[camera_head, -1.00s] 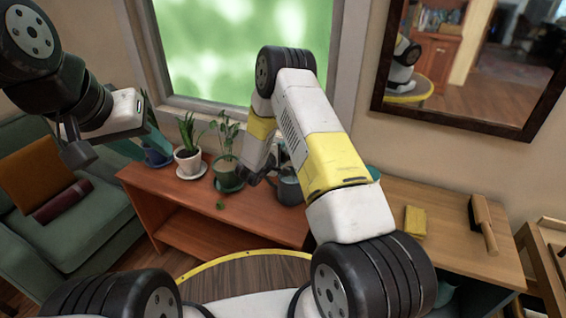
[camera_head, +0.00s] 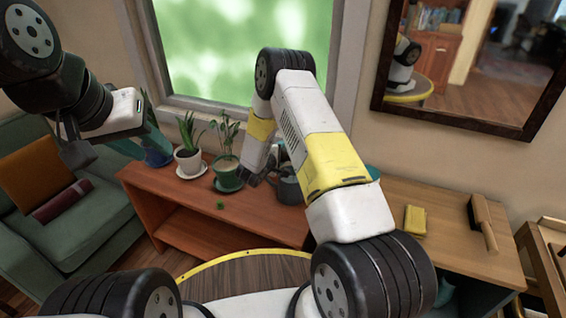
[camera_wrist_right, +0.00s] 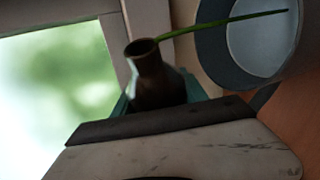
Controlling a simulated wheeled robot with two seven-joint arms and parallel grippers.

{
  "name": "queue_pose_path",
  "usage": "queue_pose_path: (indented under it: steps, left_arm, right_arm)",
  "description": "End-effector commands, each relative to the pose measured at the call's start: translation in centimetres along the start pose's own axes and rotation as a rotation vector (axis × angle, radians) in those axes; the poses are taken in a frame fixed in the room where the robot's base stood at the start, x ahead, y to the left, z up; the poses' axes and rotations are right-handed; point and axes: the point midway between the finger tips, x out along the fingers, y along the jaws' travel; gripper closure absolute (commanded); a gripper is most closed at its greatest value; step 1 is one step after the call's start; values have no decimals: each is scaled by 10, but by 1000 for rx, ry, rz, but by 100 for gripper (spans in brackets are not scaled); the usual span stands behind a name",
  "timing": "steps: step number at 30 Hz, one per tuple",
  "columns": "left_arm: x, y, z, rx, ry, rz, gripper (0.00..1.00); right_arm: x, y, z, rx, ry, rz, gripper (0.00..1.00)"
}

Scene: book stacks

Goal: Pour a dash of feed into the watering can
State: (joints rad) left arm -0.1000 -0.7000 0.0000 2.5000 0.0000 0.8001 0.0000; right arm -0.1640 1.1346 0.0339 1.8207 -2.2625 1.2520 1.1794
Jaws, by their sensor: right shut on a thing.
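The grey watering can (camera_head: 288,190) stands on the wooden shelf, partly hidden behind my right arm. Its round opening (camera_wrist_right: 262,38) shows in the right wrist view. My right gripper (camera_head: 252,178) is beside the can and is shut on a dark brown feed bottle (camera_wrist_right: 158,85). The bottle is tipped, its mouth near the can's opening. A thin green strand (camera_wrist_right: 222,22) runs from the mouth across the opening; it looks like poured feed. The level inside cannot be told. My left gripper (camera_head: 75,150) hangs at the left, away from the can; its finger gap is unclear.
Potted plants (camera_head: 188,160) and (camera_head: 228,172) stand on the shelf (camera_head: 165,190) left of the can. A small green object (camera_head: 220,205) lies near its front edge. A yellow sponge (camera_head: 415,220) and a brush (camera_head: 483,222) lie on the right-hand table.

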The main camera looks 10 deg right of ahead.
Motion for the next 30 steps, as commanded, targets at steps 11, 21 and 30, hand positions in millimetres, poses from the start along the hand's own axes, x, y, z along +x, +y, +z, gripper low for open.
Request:
queue_pose_path:
  steps: [11, 21, 30]
  left_arm:
    - [0, 0, 0, 0, 0, 0, 64]
    - [0, 0, 0, 0, 0, 0, 64]
    - [0, 0, 0, 0, 0, 0, 64]
  right_arm:
    - [1, 0, -1, 17, 4, 8, 100]
    - [1, 1, -1, 30, 9, 14, 100]
    - [0, 2, -1, 42, 12, 19, 100]
